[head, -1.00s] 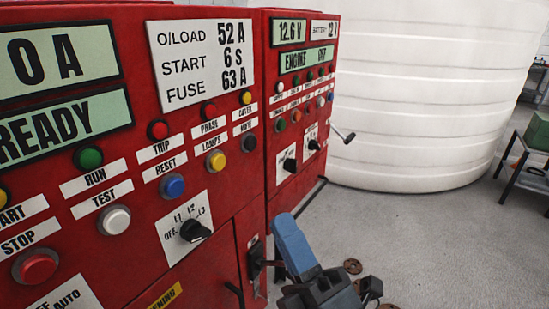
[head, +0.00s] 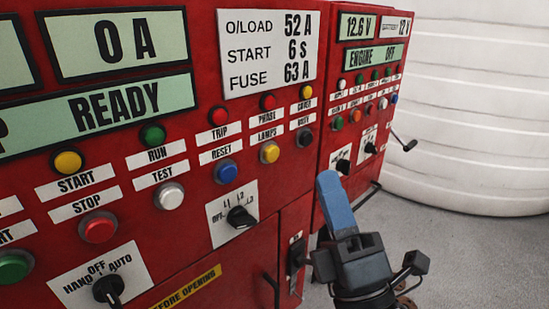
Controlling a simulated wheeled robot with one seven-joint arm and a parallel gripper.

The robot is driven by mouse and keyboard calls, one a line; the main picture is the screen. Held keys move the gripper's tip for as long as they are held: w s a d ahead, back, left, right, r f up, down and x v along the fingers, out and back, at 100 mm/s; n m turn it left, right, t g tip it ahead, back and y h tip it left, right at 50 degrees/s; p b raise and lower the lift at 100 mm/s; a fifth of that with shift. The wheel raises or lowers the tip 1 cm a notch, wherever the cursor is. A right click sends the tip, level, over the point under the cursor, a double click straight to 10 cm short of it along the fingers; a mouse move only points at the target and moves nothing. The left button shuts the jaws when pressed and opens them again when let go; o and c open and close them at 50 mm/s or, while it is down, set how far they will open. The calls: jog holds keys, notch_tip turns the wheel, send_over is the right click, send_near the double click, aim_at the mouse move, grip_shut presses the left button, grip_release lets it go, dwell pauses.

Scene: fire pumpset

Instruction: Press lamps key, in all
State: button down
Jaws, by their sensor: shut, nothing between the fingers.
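The yellow LAMPS key (head: 270,152) is a round button on the red panel, just below its white "LAMPS" label (head: 267,134). It sits between the blue RESET button (head: 226,171) and a dark button (head: 304,137) on the right. My gripper (head: 328,181) is at the lower right of the head view, shut and empty. Its blue fingers point up, and it appears clear of the buttons, to the right of and below the LAMPS key. A second red cabinet (head: 345,70) farther right has small coloured buttons; its labels are too small to read surely.
A rotary selector (head: 240,217) and a black latch handle (head: 297,255) are on the near cabinet. A crank handle (head: 404,141) sticks out of the far cabinet. A white ribbed tank (head: 480,100) stands behind. Grey floor (head: 470,265) is open at right.

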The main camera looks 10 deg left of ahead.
aim_at(272, 154)
jog(key=w+a+b, duration=0.4)
jog(key=a, duration=0.1)
jog(key=shift+b, duration=0.3)
jog(key=shift+a, duration=0.1)
jog(key=shift+w+a+f+b, duration=0.1)
jog(key=shift+a+b, duration=0.05)
jog(key=shift+b, duration=0.25)
dwell(1.6)
jog(key=shift+w+a+b, duration=0.4)
jog(key=shift+a+b, duration=0.15)
jog(key=shift+b, duration=0.35)
dwell(0.9)
jog(key=shift+d, duration=0.15)
jog(key=shift+s+d+p, duration=0.5)
jog(key=shift+d+p, duration=0.05)
jog(key=shift+d, duration=0.1)
